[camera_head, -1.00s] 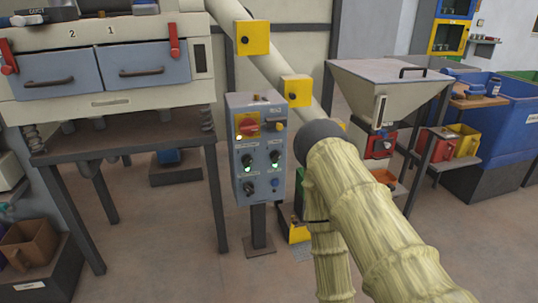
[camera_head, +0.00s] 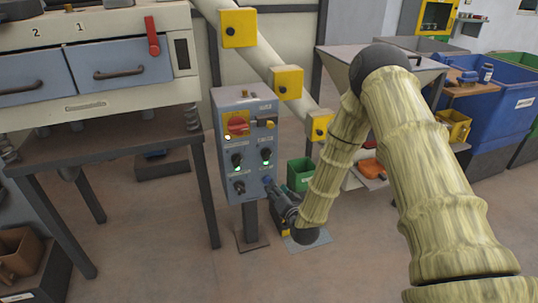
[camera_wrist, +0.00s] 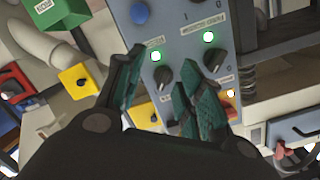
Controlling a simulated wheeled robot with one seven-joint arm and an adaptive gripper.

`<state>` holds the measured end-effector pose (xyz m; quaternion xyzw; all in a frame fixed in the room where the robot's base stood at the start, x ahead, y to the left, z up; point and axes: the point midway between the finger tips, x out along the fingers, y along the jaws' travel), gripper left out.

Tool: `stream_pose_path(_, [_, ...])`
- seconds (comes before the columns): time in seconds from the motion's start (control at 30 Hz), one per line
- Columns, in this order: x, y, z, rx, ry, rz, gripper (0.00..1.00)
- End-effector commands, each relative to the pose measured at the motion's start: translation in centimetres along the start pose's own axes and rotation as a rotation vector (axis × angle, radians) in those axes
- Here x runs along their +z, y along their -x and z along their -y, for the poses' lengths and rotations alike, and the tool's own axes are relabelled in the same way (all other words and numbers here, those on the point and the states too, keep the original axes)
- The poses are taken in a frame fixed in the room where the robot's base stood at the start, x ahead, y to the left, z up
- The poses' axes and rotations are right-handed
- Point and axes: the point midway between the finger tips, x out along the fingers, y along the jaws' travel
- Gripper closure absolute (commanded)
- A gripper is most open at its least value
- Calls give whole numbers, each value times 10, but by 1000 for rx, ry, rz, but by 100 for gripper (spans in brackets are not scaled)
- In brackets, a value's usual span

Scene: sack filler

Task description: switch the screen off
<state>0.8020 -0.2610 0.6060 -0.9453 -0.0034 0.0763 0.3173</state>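The grey control box (camera_head: 248,135) stands on a post at the centre of the head view. It carries several dark knobs, two of them with lit green lamps. In the wrist view, the box face appears roughly upside down, with one knob (camera_wrist: 162,77) between my finger outlines and another knob (camera_wrist: 190,52) near the right fingertip. Both lamps there are lit; I cannot read the labels surely. My gripper (camera_wrist: 172,62) is open and empty in front of the face. In the head view my gripper (camera_head: 284,205) is beside the box's lower right edge. Contact cannot be told.
A red rotary switch (camera_head: 236,126) on a yellow plate sits at the box's top left. A machine with blue drawers (camera_head: 108,72) stands on a table to the left. Yellow boxes (camera_head: 288,83) line a sloping pipe behind. A green bin (camera_head: 300,174) stands behind my gripper.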

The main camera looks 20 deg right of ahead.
Motion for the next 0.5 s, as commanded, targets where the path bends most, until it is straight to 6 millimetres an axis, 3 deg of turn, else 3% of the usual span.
stream_pose_path(0.03, [-20, -8, 8, -24, -16, -45, 62])
stream_pose_path(0.17, [-47, -20, 18, -64, -43, -112, 62])
stream_pose_path(0.37, [-54, -35, 21, -76, -49, -129, 62])
stream_pose_path(0.5, [-57, -55, 22, -75, -48, -129, 62])
